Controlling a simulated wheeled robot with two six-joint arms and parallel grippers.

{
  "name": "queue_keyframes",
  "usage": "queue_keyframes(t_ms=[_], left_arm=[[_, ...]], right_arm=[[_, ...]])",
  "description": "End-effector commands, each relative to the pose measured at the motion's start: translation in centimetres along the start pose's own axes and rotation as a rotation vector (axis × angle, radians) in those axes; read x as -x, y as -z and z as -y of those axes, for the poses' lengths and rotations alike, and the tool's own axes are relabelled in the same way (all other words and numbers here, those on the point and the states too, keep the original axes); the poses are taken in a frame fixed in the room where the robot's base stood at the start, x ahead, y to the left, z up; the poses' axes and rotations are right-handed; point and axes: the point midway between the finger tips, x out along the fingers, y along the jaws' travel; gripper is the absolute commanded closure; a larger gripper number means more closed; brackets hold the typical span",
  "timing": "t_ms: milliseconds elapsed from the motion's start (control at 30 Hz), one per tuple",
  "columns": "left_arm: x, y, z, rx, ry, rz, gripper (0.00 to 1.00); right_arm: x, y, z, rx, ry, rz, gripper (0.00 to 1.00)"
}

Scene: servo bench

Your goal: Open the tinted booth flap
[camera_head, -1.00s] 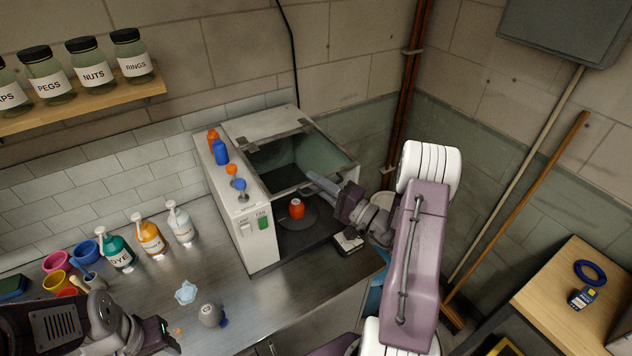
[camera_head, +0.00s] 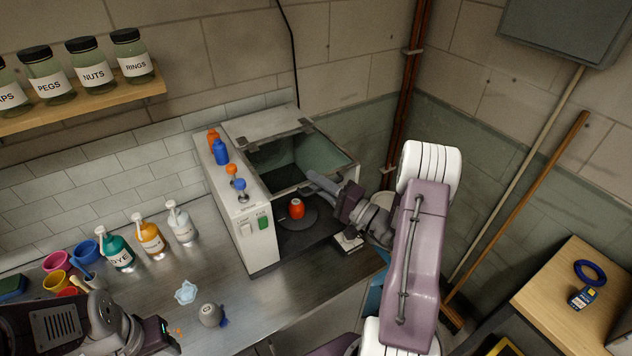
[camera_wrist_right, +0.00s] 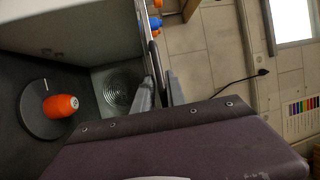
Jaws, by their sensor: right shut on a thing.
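The booth (camera_head: 262,235) is a white-grey box on the steel bench. Its tinted flap (camera_head: 318,153) is a dark glass pane in a pale frame, hinged at the back, and stands raised, with the booth front open below it. My right gripper (camera_head: 312,178) is at the flap's front edge, shut on it near the right end. The right wrist view shows the fingers (camera_wrist_right: 161,92) around a thin edge. Inside, an orange cup-like piece (camera_head: 296,208) sits on a dark round turntable (camera_head: 312,219). My left gripper (camera_head: 168,340) is low at left; its jaws are unclear.
Orange and blue bottles and knobs (camera_head: 221,152) line the booth's left top. Pump bottles (camera_head: 149,233), coloured cups (camera_head: 57,262), a blue crumpled piece (camera_head: 186,292) and a grey item (camera_head: 211,315) stand on the bench. A wall shelf (camera_head: 90,100) holds jars.

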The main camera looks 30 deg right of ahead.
Motion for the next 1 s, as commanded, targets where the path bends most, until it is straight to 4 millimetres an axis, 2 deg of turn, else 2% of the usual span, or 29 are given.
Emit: queue_keyframes(t_ms=[300,467,667,800,1000], left_arm=[[0.1,0.0,0.0,0.0,0.0,0.0,0.51],[1.2,0.1,0.0,0.0,0.0,0.0,0.51],[4.5,0.5,-0.1,0.0,0.0,0.0,0.51],[7.2,0.7,-0.1,0.0,0.0,0.0,0.51],[9.0,0.9,-0.2,0.0,0.0,0.0,0.51]], right_arm=[[-0.1,0.1,0.4,0.004,0.007,0.0,1.0],[-0.3,0.2,1.5,-0.004,-0.017,0.0,1.0],[-1.1,0.5,4.8,-0.04,-0.111,0.0,1.0],[-2.2,0.9,7.7,-0.081,-0.218,0.002,1.0],[-4.4,1.8,11.0,-0.141,-0.356,0.003,1.0]])
